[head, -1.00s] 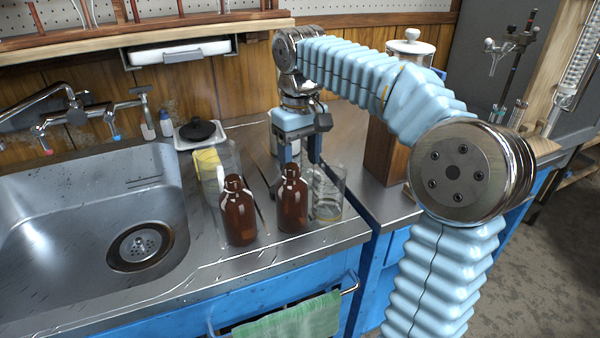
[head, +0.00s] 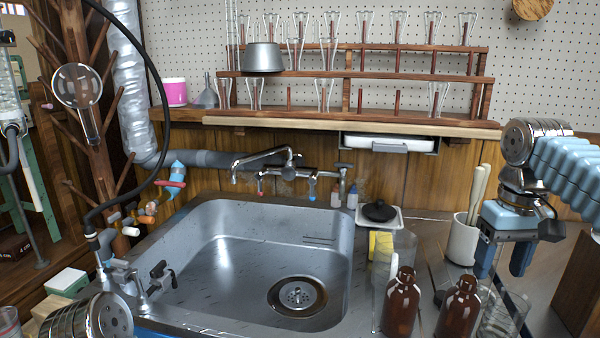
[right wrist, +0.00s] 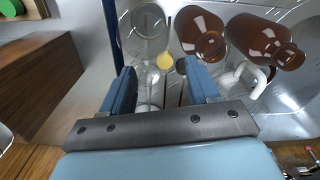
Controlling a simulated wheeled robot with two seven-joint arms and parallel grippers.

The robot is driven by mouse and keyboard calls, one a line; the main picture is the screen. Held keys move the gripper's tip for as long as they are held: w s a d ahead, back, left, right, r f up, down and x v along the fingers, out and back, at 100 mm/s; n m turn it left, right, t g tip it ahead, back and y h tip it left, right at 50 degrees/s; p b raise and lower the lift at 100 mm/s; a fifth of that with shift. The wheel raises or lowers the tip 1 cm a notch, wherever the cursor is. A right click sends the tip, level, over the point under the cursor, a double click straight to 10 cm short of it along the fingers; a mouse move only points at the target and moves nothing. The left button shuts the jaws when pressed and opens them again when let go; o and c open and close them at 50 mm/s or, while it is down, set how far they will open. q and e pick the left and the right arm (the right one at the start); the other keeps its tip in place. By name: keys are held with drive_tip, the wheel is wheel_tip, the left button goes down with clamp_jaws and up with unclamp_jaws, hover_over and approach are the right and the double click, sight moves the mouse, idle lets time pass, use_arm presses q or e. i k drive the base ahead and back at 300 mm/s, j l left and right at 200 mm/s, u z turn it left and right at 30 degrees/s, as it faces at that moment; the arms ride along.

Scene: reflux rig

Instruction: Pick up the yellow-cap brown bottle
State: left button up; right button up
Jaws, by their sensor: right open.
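Two brown glass bottles stand upright side by side at the front of the counter, right of the sink: the left one (head: 402,306) and the right one (head: 458,310). They also show in the right wrist view, the right one (right wrist: 204,34) nearer the jaws and the left one (right wrist: 264,42) farther right. I see no yellow cap on either. A small round yellow thing (right wrist: 165,61) lies between the fingertips in that view; I cannot tell what it is. My right gripper (head: 504,264) is open and empty, behind and right of the bottles. My left gripper is not in view.
A clear beaker (head: 503,316) stands close right of the right bottle. A yellow block (head: 381,246), a dish with a black lid (head: 380,211) and a white pot (head: 463,240) stand behind. The sink (head: 225,270) lies left; a wooden block (head: 580,290) stands right.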

sight(402, 294)
drive_tip(key=k, duration=0.85)
